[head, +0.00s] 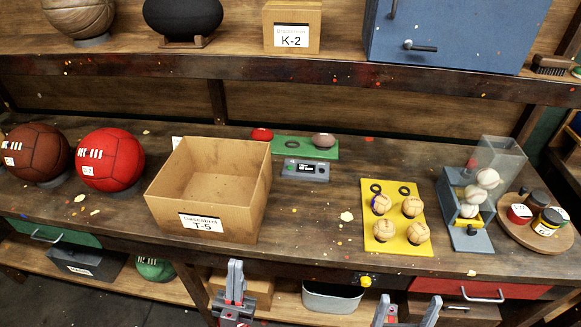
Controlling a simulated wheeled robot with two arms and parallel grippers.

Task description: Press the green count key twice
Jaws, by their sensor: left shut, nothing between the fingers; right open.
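A small grey counter box (305,170) with a dark display stands on the bench, just in front of a green board (290,146). A small green key (292,172) seems to show at the left of its face, too small to make out well. My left gripper (236,264) is shut and empty, low in front of the bench's front edge, well apart from the counter box. My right gripper (408,304) is open and empty at the bottom edge, in front of the bench below the yellow tray.
An open cardboard box (208,190) labelled T-5 stands left of the counter box. A yellow tray (381,235) with several tan balls lies to the right. Red (111,160) and brown (37,152) balls stand at left. Bare bench lies in front of the counter box.

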